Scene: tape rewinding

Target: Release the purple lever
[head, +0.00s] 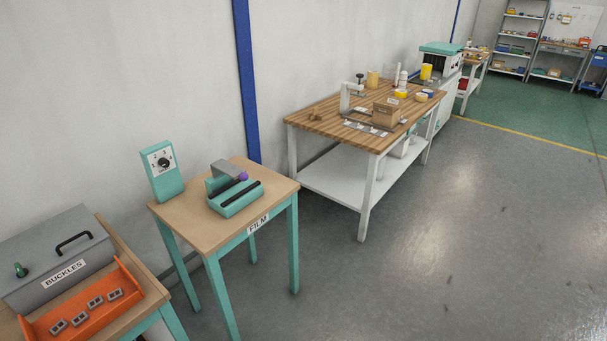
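A small teal machine (236,198) stands on the FILM table (270,186), left of the middle in the head view. A grey plate (228,167) sits on its back part. A purple knob (242,176), which looks like the end of the purple lever, shows at the plate's right edge. The rest of the lever is too small or hidden to make out. A dark bar (240,193) lies along the machine's front. Neither of my grippers is in view.
A teal dial box (165,172) stands at the FILM table's back left corner. A grey BUCKLES box (58,262) and an orange tray (85,305) are at the lower left. A wooden workbench (325,117) stands further back. The grey floor (430,260) on the right is clear.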

